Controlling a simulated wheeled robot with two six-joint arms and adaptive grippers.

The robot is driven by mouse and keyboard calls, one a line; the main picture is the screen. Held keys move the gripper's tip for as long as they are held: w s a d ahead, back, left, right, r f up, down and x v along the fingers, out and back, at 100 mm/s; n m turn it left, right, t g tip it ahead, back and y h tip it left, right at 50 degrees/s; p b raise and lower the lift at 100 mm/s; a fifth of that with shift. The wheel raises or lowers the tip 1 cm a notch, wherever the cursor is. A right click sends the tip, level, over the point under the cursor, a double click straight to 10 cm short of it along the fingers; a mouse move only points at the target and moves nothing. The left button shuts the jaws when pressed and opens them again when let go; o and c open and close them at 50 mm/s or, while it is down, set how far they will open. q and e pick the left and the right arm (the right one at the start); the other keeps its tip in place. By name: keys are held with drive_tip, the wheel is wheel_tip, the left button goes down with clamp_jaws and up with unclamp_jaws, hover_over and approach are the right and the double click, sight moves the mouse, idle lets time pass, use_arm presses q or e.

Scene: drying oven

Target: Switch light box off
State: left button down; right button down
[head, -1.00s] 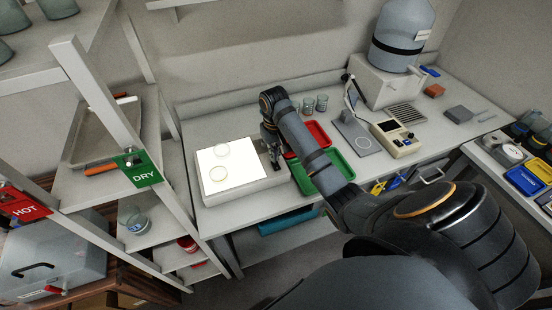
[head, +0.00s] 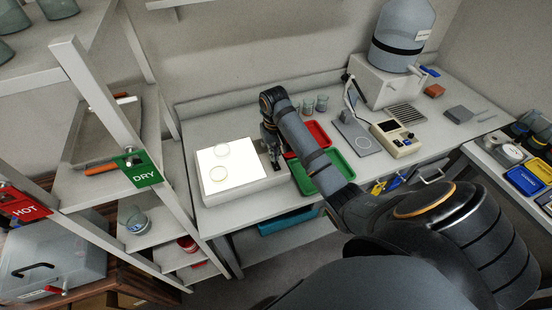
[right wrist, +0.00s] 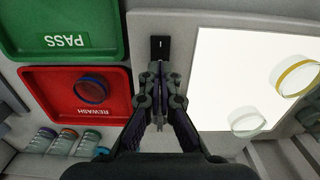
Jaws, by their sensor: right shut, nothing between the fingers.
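The light box (head: 238,190) stands on the bench with its panel (head: 240,158) lit bright white. Two glass dishes lie on the panel, one clear (right wrist: 247,121) and one with a yellow rim (right wrist: 298,78). A small black switch (right wrist: 160,48) sits on the box's side strip, just beyond my right gripper's tips in the right wrist view. My right gripper (right wrist: 159,122) is shut and empty, above that strip; it also shows in the head view (head: 276,165). I cannot tell whether it touches the box. My left gripper is out of view.
A green PASS tray (right wrist: 62,28) and a red REWASH tray (right wrist: 80,100) holding a dish lie beside the box. A beige instrument (head: 396,140) is farther right. A shelf rack (head: 92,95) stands left.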

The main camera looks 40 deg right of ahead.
sight(275, 163)
drive_tip(key=shift+f, duration=1.05)
idle(0.5)
wheel_tip(275, 163, up, 7)
drive_tip(key=p, duration=0.9)
drive_tip(key=shift+r, duration=0.15)
idle(0.3)
